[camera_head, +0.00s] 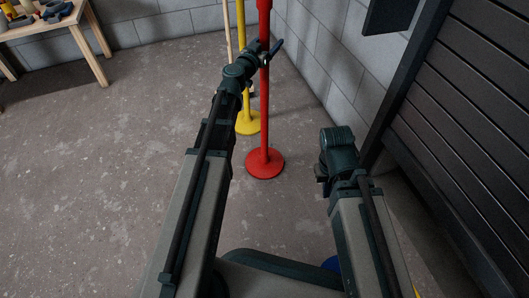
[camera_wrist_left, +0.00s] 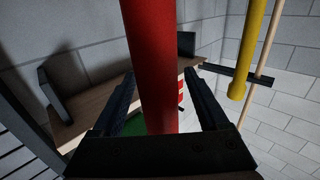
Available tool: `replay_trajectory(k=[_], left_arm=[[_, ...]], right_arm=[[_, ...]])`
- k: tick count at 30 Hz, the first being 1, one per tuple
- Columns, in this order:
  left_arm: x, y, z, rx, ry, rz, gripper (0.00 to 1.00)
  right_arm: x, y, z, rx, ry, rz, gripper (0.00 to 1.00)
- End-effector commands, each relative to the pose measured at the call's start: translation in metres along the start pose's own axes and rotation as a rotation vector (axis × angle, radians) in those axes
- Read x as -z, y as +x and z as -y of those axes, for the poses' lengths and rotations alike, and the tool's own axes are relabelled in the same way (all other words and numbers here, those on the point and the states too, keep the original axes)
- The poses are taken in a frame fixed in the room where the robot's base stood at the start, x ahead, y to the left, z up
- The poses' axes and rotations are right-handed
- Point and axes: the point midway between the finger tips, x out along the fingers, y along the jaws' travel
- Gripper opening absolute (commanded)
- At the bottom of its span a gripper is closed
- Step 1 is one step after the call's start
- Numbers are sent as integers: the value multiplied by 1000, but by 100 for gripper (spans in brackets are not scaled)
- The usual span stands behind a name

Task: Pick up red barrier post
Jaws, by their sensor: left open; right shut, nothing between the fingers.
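The red barrier post (camera_head: 265,110) stands upright on its round red base on the concrete floor. My left gripper (camera_head: 268,54) is at the upper part of the post. In the left wrist view the red post (camera_wrist_left: 152,60) runs between the two spread fingers of the left gripper (camera_wrist_left: 156,100), with a gap visible on each side. The lower end of the post in that view is hidden behind the gripper body.
A yellow post (camera_head: 244,60) with a round base stands just behind the red one, with a thin wooden pole (camera_head: 228,40) beside it. A block wall (camera_head: 320,60) and dark slatted panel (camera_head: 465,110) bound the right. A workbench (camera_head: 50,25) is far left; floor between is clear.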

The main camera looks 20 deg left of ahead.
Motion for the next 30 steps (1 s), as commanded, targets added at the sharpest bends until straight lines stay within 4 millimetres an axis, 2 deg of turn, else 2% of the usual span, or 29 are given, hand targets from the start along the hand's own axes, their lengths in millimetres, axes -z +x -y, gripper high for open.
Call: replay_trajectory(k=[5, 6, 18, 30], left_arm=[[0, 0, 0, 0, 0, 0, 77], [0, 0, 0, 0, 0, 0, 73], [0, 0, 0, 0, 0, 0, 1], [0, 0, 0, 0, 0, 0, 0]], right_arm=[[0, 0, 0, 0, 0, 0, 0], [0, 0, 0, 0, 0, 0, 0], [0, 0, 0, 0, 0, 0, 0], [0, 0, 0, 0, 0, 0, 0]])
